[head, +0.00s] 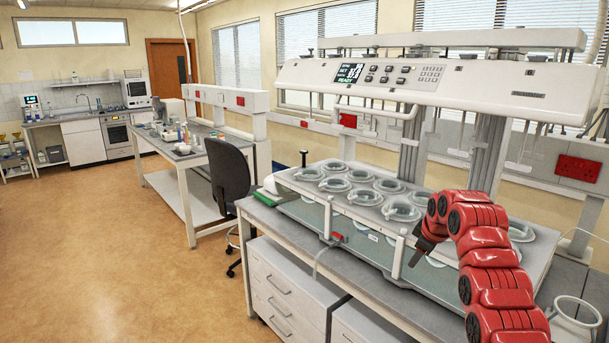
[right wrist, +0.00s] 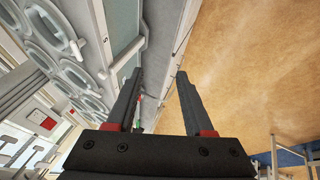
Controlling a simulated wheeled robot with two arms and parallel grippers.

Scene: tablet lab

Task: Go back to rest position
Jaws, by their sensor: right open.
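My right arm is red and comes in from the lower right of the head view. Its dark gripper (head: 420,250) is in front of the white dissolution machine (head: 330,222), near its front edge. In the right wrist view the right gripper (right wrist: 160,90) has its two dark fingers apart, with nothing held between them. My left gripper is not in the head view.
The machine stands on a grey bench (head: 290,240) with drawers (head: 285,290) below. A dark office chair (head: 228,180) stands left of it. A second bench (head: 185,160) is farther back. The brown floor (head: 110,260) at left is clear.

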